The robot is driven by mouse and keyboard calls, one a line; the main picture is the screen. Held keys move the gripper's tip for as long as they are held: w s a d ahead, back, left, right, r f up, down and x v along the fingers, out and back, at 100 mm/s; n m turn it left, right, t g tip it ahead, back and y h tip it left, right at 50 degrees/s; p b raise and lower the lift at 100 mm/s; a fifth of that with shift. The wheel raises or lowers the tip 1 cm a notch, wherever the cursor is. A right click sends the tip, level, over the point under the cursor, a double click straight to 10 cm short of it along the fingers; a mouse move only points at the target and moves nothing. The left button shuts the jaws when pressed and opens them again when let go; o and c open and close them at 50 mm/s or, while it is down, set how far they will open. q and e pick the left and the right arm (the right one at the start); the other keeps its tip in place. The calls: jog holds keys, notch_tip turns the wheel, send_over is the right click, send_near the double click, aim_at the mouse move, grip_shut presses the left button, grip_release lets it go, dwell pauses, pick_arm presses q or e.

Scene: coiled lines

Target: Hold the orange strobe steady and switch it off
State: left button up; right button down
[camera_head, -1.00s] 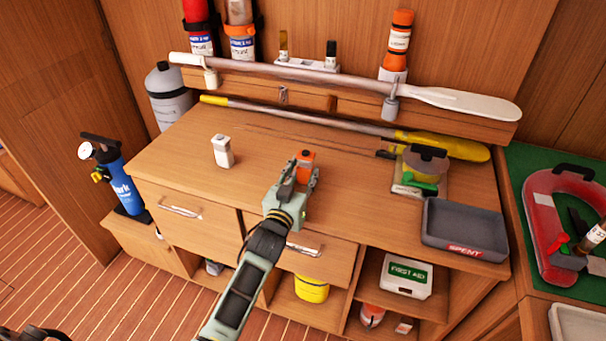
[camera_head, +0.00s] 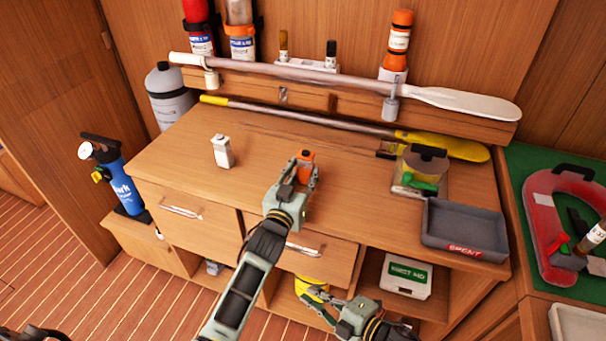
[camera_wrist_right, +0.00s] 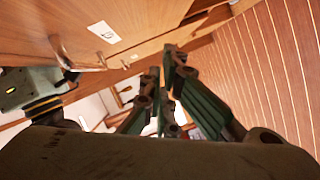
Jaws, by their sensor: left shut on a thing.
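The orange strobe (camera_head: 305,157) stands on the wooden counter top, near the middle of its front part. My left gripper (camera_head: 303,168) is shut on it, with a finger on each side. The fingers hide the strobe's lower part; I cannot make out its switch. My right gripper (camera_head: 308,294) is low in front of the cabinet, right of my left arm and well below the strobe. It holds nothing I can see. In the right wrist view its fingertips (camera_wrist_right: 164,62) look close together, but I cannot tell whether they meet.
A grey SPENT tray (camera_head: 462,230) and a clear container with green (camera_head: 420,172) are at the right. A yellow-bladed paddle (camera_head: 370,130) lies along the back. Drawer handles (camera_head: 302,249) stick out in front.

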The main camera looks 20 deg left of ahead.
jog(key=s+a+r+n+g+y, duration=0.2)
jog(key=s+a+r+n+g, duration=0.1)
jog(key=s+r+n+g, duration=0.15)
notch_tip(320, 180, up, 36)
jog(key=n+t+h, duration=0.2)
jog(key=n+h, duration=0.6)
jog(key=n, duration=2)
send_over(306, 153)
jog(key=s+a, duration=0.1)
jog(key=s, duration=0.1)
notch_tip(306, 153, down, 9)
jog(key=shift+r, duration=0.2)
